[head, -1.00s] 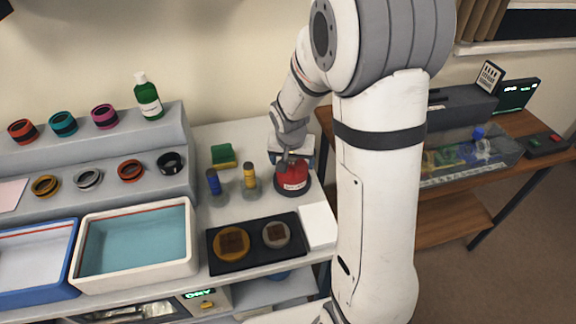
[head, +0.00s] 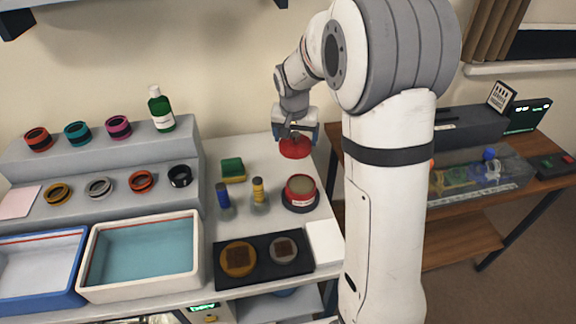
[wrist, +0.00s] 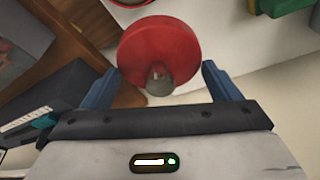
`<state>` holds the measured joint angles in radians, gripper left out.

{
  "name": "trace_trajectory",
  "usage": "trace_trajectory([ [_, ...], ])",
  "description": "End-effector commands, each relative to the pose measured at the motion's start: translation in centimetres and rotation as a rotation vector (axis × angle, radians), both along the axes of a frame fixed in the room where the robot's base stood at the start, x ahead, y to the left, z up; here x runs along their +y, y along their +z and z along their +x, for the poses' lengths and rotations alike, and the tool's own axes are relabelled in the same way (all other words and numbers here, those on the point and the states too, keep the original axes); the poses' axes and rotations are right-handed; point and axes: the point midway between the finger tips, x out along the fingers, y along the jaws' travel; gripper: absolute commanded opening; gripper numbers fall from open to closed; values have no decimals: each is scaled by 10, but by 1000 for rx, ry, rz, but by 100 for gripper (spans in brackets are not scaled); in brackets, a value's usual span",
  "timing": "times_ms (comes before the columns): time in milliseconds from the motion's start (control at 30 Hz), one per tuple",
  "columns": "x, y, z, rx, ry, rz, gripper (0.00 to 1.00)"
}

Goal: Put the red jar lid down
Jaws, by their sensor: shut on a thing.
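The red jar lid (head: 294,149) is a round red disc with a grey knob in its middle. My gripper (head: 293,133) is shut on it and holds it behind the jar, near the back right part of the white counter. In the wrist view the lid (wrist: 160,50) lies between the two blue fingers of my gripper (wrist: 158,82), with its knob toward them. The red jar (head: 301,192) stands open on a dark round base at the counter's right side, its tan inside showing. Whether the lid touches the counter is hard to tell.
A green and yellow sponge (head: 232,168), a blue bottle (head: 224,196) and a yellow bottle (head: 258,190) stand left of the jar. A black tray (head: 222,272) lies in front. The counter (head: 262,149) is clear left of the lid.

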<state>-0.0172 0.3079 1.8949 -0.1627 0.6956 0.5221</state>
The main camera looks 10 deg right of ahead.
Motion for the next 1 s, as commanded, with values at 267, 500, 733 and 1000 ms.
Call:
trace_trajectory([
  [267,-1,-25,57,0,0,2,61],
  [500,-1,-58,65,3,0,4,61],
  [733,-1,-90,66,-1,0,3,61],
  [1000,-1,-120,65,2,-1,3,61],
])
